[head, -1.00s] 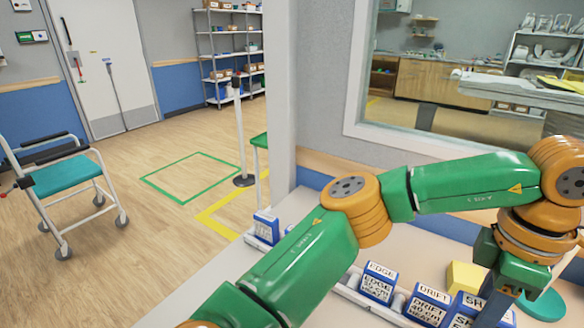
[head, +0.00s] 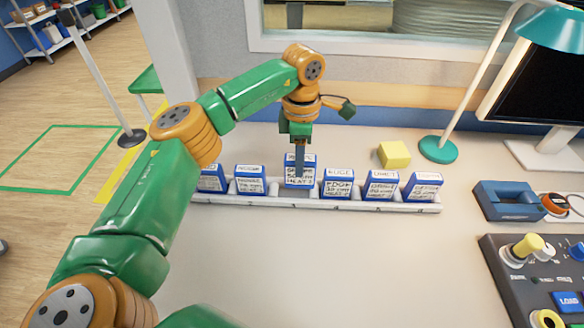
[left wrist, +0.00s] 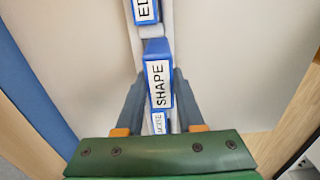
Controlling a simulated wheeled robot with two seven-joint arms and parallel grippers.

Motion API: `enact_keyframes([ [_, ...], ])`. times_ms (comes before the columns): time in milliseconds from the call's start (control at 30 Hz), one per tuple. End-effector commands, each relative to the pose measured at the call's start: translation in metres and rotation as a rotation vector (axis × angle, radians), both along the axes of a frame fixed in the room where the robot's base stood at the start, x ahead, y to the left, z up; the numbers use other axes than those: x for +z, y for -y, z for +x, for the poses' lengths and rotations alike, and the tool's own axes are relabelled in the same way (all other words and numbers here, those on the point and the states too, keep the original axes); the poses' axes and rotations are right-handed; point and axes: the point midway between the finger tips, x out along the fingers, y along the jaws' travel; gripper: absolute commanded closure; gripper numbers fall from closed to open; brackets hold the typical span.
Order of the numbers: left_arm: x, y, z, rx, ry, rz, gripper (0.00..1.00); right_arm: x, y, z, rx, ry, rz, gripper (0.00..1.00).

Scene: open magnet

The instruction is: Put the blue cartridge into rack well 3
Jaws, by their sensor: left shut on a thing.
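My left gripper (head: 299,172) is shut on a blue cartridge (head: 308,181) with a white label that reads SHAPE at the top. It holds the cartridge upright at the white rack (head: 330,205), between two other blue cartridges. The held cartridge stands somewhat higher than its neighbours; I cannot tell whether its bottom is inside a well. The left wrist view shows the cartridge (left wrist: 158,82) between both fingers. The EDGE cartridge (head: 338,184) is just to its right. The well numbers are too small to read. My right gripper is out of view.
Other blue cartridges stand in the rack, including DRIFT (head: 381,186) and one at the right end (head: 424,187). A yellow block (head: 395,154) and a teal lamp base (head: 438,150) are behind the rack. A control panel (head: 520,290) is at right. The table in front is clear.

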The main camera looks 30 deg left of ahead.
Motion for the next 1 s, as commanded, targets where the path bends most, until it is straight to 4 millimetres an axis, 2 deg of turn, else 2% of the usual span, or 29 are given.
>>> enact_keyframes([
  [200,-0.027,-0.021,0.005,0.003,-0.005,0.002,1.0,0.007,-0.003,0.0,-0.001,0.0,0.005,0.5],
  [367,-0.051,-0.019,0.005,-0.001,-0.002,0.001,1.0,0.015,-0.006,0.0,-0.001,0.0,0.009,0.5],
  [700,-0.058,-0.018,0.005,-0.001,0.0,0.0,1.0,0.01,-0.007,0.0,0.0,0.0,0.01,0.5],
  [733,-0.057,-0.018,0.005,-0.001,0.0,0.0,0.58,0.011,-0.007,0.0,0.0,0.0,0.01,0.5],
  [800,-0.057,-0.018,0.005,-0.001,0.0,0.0,0.39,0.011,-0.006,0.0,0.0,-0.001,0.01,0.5],
  [833,-0.057,-0.018,0.005,-0.001,0.0,0.0,0.33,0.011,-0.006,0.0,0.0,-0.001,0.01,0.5],
  [1000,-0.057,-0.018,0.005,0.0,0.0,0.0,0.33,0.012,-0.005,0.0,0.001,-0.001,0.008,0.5],
])
